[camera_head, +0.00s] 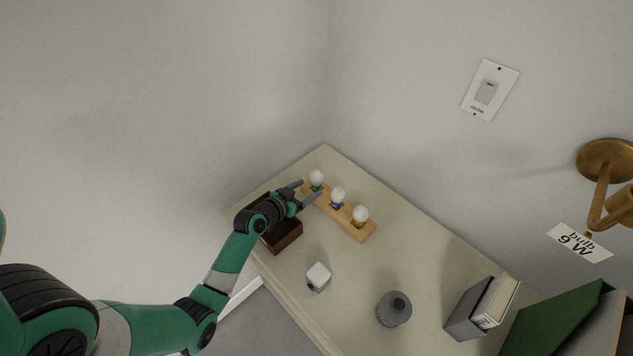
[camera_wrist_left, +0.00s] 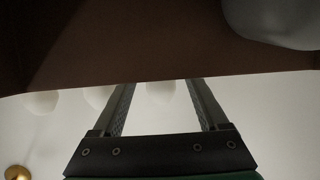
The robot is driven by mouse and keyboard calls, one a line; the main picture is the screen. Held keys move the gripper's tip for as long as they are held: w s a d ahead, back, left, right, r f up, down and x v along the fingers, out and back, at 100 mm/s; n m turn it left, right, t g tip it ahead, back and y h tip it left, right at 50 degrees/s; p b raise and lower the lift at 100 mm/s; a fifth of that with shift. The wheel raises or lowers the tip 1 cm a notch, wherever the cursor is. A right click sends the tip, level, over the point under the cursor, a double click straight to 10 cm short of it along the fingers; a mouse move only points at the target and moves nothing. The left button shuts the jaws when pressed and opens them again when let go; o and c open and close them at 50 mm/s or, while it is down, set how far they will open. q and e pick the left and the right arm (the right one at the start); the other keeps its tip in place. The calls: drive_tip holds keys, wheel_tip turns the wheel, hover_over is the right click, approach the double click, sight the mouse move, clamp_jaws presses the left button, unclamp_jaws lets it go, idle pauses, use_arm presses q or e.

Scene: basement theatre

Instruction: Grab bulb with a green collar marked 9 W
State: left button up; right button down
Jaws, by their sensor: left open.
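A white bulb with a green collar (camera_head: 316,178) stands at the far end of a wooden holder (camera_head: 362,233). Two more bulbs stand there, one with a blue collar (camera_head: 338,195) and one with a yellowish collar (camera_head: 360,214). No wattage marking is readable on any collar. My left gripper (camera_head: 310,191) is open, its fingers pointing towards the green-collared bulb; contact cannot be told. In the left wrist view, a white bulb (camera_wrist_left: 160,90) shows between the open fingers (camera_wrist_left: 160,104), with its collar hidden behind a brown surface. My right gripper is not in view.
A dark brown box (camera_head: 284,237) sits beneath my left gripper. A brass wall lamp (camera_head: 603,190) carries a tag reading "bulb 9 W" (camera_head: 579,243). A switch (camera_head: 488,91) is on the wall.

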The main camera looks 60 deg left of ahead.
sight(313, 185)
use_arm(q)
drive_tip(key=b+x, duration=0.1)
drive_tip(key=x, duration=0.4)
drive_tip(key=shift+w+a, duration=0.15)
drive_tip(key=shift+w, duration=0.15)
clamp_jaws()
